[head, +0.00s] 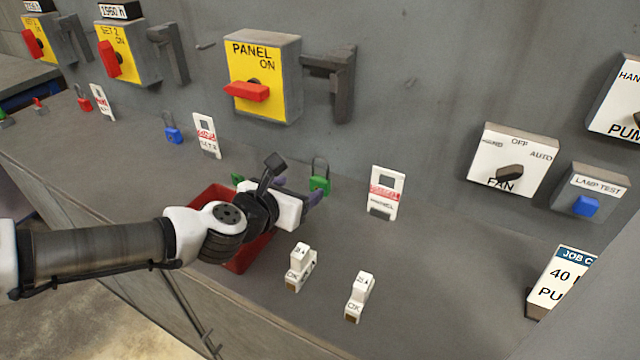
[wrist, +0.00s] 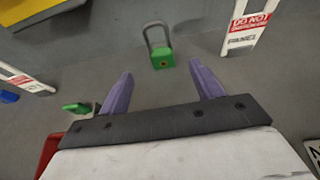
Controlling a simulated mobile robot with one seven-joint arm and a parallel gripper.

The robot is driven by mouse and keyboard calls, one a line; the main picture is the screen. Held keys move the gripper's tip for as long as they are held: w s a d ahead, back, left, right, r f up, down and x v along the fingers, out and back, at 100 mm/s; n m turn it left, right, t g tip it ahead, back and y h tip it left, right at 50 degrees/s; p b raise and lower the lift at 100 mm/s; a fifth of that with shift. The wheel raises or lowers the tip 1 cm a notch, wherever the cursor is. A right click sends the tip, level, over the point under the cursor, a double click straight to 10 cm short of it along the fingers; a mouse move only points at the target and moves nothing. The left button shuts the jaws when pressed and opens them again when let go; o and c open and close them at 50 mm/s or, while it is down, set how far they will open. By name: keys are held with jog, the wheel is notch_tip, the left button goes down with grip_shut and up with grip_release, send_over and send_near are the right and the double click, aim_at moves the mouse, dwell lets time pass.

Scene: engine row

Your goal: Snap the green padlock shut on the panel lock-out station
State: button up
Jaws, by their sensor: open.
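The green padlock (head: 319,184) stands upright on the grey bench below the panel lock-out station (head: 264,75), a yellow box marked PANEL ON with a red handle and a dark bracket at its right. In the wrist view the green padlock (wrist: 162,59) shows its grey shackle on top; I cannot tell if the shackle is latched. My gripper (head: 300,187) is open and low over the bench, close to the padlock. In the wrist view my gripper (wrist: 161,74) has its purple fingers apart, with the padlock just beyond the tips, centred between them and not held.
A red tray (head: 208,196) lies under my wrist. A second green item (wrist: 77,107) lies left of the fingers. A white PANEL tag (head: 386,193) stands right of the padlock. Two white OK blocks (head: 300,268) stand in front. A blue padlock (head: 173,133) is farther left.

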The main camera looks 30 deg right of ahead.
aim_at(318, 181)
jog(key=x, duration=0.5)
jog(key=shift+s+p, duration=0.1)
jog(key=shift+p, duration=0.2)
jog(key=x, duration=0.2)
jog(key=p+x, duration=0.1)
jog(key=x, duration=0.1)
jog(key=shift+d+f, duration=0.2)
jog(key=shift+f, duration=0.35)
jog(key=c, duration=1.1)
jog(key=shift+c, duration=0.2)
jog(key=shift+r, duration=0.1)
notch_tip(318, 181, up, 10)
